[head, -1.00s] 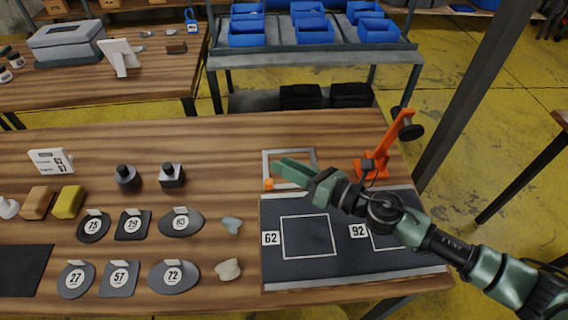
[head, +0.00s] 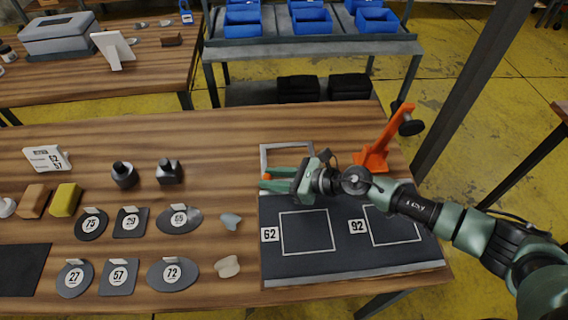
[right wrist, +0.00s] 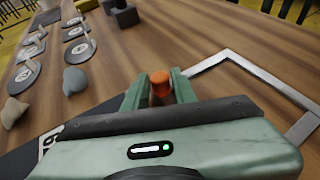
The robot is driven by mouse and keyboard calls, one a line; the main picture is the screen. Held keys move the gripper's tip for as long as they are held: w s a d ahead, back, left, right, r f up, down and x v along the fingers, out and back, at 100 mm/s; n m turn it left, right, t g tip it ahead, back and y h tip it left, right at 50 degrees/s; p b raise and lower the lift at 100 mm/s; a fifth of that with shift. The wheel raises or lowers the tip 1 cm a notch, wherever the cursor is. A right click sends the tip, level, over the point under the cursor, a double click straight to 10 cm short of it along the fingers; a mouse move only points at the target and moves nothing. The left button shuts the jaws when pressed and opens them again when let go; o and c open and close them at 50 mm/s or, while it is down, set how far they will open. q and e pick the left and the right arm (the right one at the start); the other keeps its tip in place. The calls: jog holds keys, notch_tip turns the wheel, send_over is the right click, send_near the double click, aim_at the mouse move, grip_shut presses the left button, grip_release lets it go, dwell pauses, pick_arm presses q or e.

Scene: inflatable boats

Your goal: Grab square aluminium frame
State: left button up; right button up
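The square aluminium frame (head: 287,147) lies flat on the wooden table, just behind the black mat. It also shows in the right wrist view (right wrist: 268,77), to the right of the fingers. An orange knob (head: 267,177) sits at its near left corner and shows in the right wrist view (right wrist: 160,84). My right gripper (head: 268,180) is open, low over the frame's near side, with its fingers on either side of the orange knob. In the right wrist view a gap shows between the left finger and the knob. The gripper hides part of the frame. My left gripper is out of view.
The black mat (head: 340,262) has white outlined squares labelled 62 and 92. An orange clamp-like stand (head: 375,157) stands at the right, near my right arm. Several numbered dark plates, such as plate 72 (head: 173,274), and two dark bottles lie to the left. The table behind the frame is clear.

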grip_shut()
jog(key=shift+r, duration=0.1)
